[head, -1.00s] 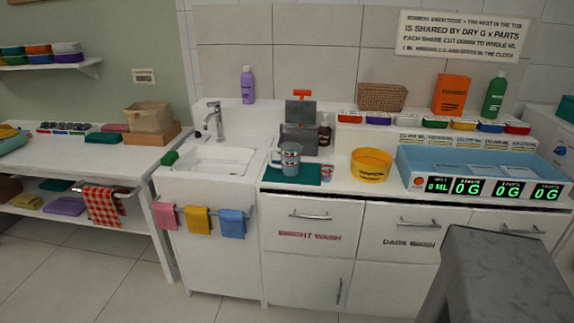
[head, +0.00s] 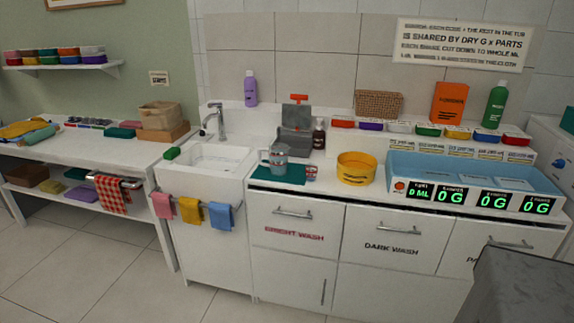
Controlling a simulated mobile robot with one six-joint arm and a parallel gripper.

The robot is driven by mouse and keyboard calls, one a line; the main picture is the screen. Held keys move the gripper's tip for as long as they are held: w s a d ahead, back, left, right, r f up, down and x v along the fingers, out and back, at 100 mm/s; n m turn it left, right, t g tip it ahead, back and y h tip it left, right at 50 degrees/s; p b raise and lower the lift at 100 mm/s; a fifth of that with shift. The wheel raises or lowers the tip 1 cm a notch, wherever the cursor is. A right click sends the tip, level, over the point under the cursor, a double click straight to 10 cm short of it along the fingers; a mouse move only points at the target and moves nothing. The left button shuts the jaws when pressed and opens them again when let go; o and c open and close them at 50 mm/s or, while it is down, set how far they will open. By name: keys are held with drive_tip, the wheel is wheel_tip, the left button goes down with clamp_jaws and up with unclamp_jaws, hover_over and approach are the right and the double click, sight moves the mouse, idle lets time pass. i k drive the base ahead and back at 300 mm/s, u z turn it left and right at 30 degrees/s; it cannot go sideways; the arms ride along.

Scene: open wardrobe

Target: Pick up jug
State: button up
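A grey jug (head: 278,157) with a handle on its left stands upright on a teal mat (head: 262,174), on the white counter just right of the sink. A small cup with a red and white label (head: 311,172) stands close to its right. My gripper is not in view. A grey block-shaped part at the bottom right corner looks like my own body.
A yellow tub (head: 356,169) stands right of the cup. A blue tray with displays (head: 470,184) fills the right counter. Behind the jug are a grey dispenser (head: 296,140) and a dark bottle (head: 319,134). The sink (head: 211,158) lies left. Floor in front is open at left.

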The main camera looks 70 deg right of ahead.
sight(278, 152)
drive_tip(key=z, duration=0.05)
drive_tip(key=k, duration=0.65)
drive_tip(key=u, duration=0.2)
drive_tip(key=i, duration=1.95)
drive_tip(key=z, duration=1.15)
drive_tip(key=i, duration=0.75)
drive_tip(key=z, duration=0.5)
